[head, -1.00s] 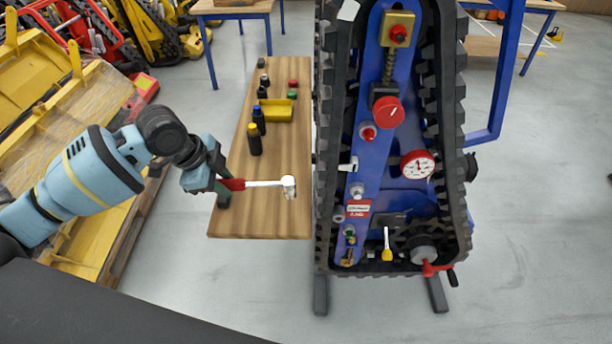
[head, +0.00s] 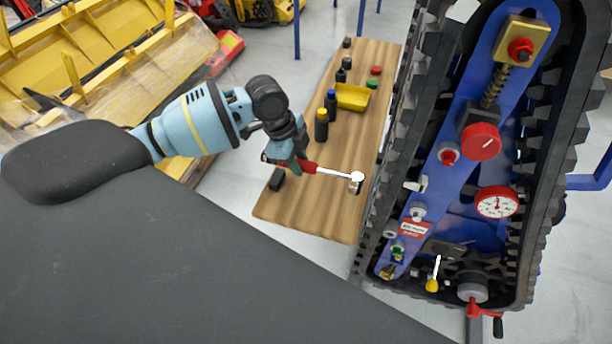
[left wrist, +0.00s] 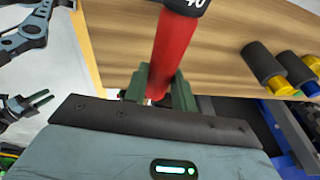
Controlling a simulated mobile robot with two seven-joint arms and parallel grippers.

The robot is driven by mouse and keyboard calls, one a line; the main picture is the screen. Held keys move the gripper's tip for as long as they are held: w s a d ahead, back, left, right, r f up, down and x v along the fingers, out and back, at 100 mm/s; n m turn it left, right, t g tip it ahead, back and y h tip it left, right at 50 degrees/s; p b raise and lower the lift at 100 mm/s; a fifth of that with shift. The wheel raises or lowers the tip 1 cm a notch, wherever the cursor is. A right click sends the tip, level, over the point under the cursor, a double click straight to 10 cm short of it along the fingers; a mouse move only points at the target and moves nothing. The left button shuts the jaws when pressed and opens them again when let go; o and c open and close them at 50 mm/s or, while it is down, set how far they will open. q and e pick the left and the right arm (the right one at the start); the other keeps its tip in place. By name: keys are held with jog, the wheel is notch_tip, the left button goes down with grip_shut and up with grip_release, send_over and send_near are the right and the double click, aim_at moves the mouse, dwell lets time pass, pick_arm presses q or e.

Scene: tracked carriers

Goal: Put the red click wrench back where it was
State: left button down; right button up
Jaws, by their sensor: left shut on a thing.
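The red click wrench (head: 310,167) is in my left gripper (head: 301,163), which is shut on its red handle. Its bright shaft points right in the head view, and its head lies over the right side of the wooden bench top. Whether the head touches the wood I cannot tell. In the left wrist view the red handle (left wrist: 174,50) rises from between the green fingers, with a black numbered collar at the top. A gripper with two spread prongs at that view's left edge looks like my right gripper (left wrist: 40,98); it seems empty.
The wooden bench (head: 330,210) carries black bottles with yellow (head: 321,125) and blue (head: 331,104) caps, a yellow tray (head: 353,97), red and green caps, and a small dark block (head: 277,180). A blue tracked carrier (head: 470,150) stands close on the right. The bench's front is mostly clear.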

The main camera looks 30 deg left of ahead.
pick_arm(q)
jog(key=shift+f, duration=2.5)
jog(key=c, duration=1.1)
grip_release()
jog(key=shift+f, duration=0.1)
jog(key=shift+c, duration=0.2)
jog(key=v, duration=1.2)
jog(key=shift+p, duration=0.3)
